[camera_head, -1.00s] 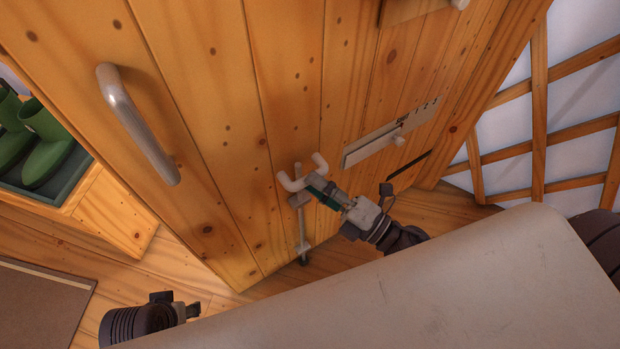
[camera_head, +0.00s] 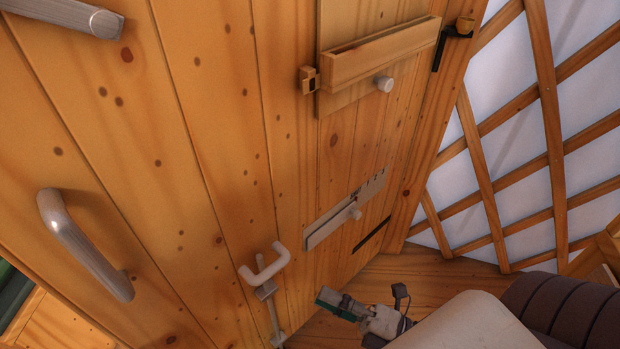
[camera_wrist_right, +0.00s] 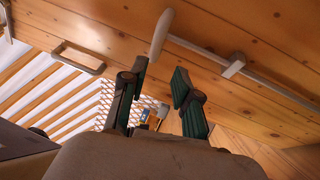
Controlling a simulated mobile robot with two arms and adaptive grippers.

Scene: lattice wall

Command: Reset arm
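My right gripper (camera_head: 343,303) is low in the head view, with its green-padded fingers pointing left towards the wooden door. In the right wrist view its two fingers (camera_wrist_right: 161,84) stand apart with nothing between them. A pale forked bolt handle (camera_head: 265,265) on a vertical metal rod (camera_head: 274,316) is just left of the gripper, with a gap between them in the head view. The bolt's pale grip (camera_wrist_right: 161,32) and rod (camera_wrist_right: 205,52) also show beyond the fingertips in the right wrist view. My left gripper is not in view.
The wooden door (camera_head: 215,130) carries a curved metal handle (camera_head: 82,240), a sliding latch plate (camera_head: 345,212) with a small knob, and a wooden panel with a ledge (camera_head: 370,58). The lattice wall (camera_head: 545,120) stands at right. Some wooden floor (camera_head: 440,284) is clear.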

